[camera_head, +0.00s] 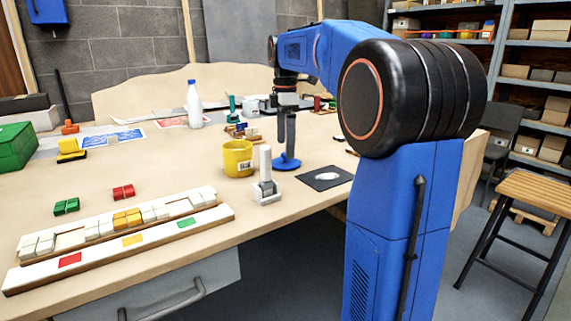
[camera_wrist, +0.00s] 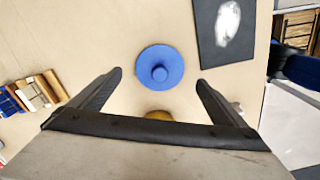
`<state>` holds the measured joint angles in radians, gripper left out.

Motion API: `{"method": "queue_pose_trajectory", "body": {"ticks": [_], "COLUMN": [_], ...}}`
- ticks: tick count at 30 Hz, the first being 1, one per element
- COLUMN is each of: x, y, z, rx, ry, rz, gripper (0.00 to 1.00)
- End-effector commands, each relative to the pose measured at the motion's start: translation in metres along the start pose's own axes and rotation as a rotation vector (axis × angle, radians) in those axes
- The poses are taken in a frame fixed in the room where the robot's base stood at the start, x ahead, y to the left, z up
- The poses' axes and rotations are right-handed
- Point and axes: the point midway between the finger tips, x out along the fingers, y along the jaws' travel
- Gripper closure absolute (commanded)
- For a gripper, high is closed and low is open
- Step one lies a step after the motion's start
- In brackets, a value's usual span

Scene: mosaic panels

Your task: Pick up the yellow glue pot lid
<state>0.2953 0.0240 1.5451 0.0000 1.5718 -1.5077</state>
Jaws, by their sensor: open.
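A round blue lid with a central knob (camera_head: 286,163) lies on the workbench just right of the yellow pot (camera_head: 238,160). I see no yellow lid; the pot appears open at the top. In the wrist view the blue lid (camera_wrist: 160,68) is centred between my fingers, slightly beyond the fingertip line. My gripper (camera_head: 287,148) points down above the lid, open and empty; both fingers show spread apart in the wrist view (camera_wrist: 160,78). A small yellow-brown patch, probably the pot, shows at my gripper's edge in the wrist view, mostly hidden.
A black square with a pale patch (camera_head: 326,178) lies right of the lid. A grey-white stand (camera_head: 266,185) is in front. A white bottle (camera_head: 194,104) and small blocks (camera_head: 243,131) are behind. White racks with coloured tiles (camera_head: 130,238) lie front left. The bench edge is close on the right.

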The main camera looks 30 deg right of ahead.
Motion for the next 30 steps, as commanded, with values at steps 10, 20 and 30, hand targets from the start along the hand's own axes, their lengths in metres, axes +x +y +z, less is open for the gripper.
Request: {"method": "queue_pose_trajectory", "body": {"ticks": [10,20,30], "x": [0.042,0.047,0.046], "y": [0.0,0.0,0.0], "z": [0.001,0.001,0.001], "rx": [0.0,0.0,0.0], "ry": [0.0,0.0,0.0], "rz": [-0.002,0.0,-0.001], "gripper": [0.04,0.09,0.48]}}
